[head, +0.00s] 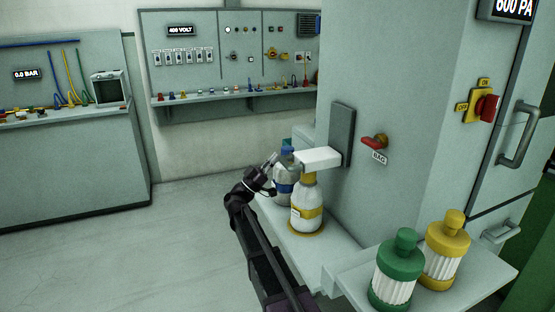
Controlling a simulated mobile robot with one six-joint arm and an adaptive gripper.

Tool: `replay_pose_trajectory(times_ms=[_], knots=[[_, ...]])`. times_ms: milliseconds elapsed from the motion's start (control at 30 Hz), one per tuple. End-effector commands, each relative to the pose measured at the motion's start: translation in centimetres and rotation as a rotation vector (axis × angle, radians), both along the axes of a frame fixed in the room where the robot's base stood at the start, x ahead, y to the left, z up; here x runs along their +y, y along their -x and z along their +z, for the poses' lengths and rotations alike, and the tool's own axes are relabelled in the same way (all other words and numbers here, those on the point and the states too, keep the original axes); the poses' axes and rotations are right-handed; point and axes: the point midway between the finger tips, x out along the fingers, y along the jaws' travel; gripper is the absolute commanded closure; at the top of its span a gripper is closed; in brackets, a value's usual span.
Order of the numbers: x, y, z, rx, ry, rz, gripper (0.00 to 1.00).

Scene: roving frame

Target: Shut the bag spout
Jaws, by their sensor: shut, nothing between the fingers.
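A red-handled valve (375,141) is on the grey column face, above a small plate marked BAG (379,158). Its handle looks roughly level; I cannot tell whether it is open or shut. A white block-like outlet (318,158) juts left from a dark backing plate (342,134). A white bottle with a yellow band (307,212) stands under it. My gripper (272,160) is shut and empty, left of the white outlet and beside a blue-and-white bottle (283,182). It is apart from the red handle; whether it touches the bottle is unclear.
The bottles stand on a pale shelf (325,245). A green bottle (396,272) and a yellow bottle (446,250) stand at the front right. A red switch on a yellow plate (483,106) and a door handle (519,135) are farther right. The floor at left is clear.

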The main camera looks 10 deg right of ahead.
Motion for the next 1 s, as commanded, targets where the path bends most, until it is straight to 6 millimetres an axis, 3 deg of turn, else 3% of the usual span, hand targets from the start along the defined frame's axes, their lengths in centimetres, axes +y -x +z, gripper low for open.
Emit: replay_pose_trajectory(times_ms=[500, 1000], knots=[[3.6, 0.5, -4.6, -0.001, 0.0, 0.001, 1.0], [4.7, 0.7, -5.7, 0.0, 0.0, -0.001, 1.0]])
